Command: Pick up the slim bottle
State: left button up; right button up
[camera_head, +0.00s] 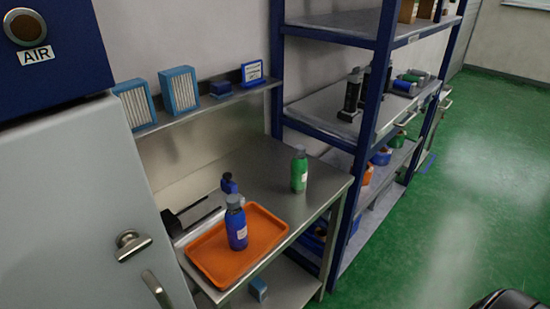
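A blue bottle (236,226) with a grey cap and a white label stands upright on an orange tray (207,271). A green bottle (299,172) with a grey cap and a white label stands upright on the bare steel bench, behind and to the right of the tray. Both are narrow, and I cannot tell which one the task calls the slim bottle. Neither of my grippers is in view, and nothing touches either bottle.
The steel bench (262,163) has a dark device with a blue part (229,184) behind the tray. A grey cabinet (75,215) stands at the left. A blue-framed shelf rack (371,90) stands right of the bench. Green floor (470,170) is open at right.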

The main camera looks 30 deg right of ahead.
aim_at(299, 164)
jog(key=l+u, duration=0.25)
jog(key=l, duration=1.2)
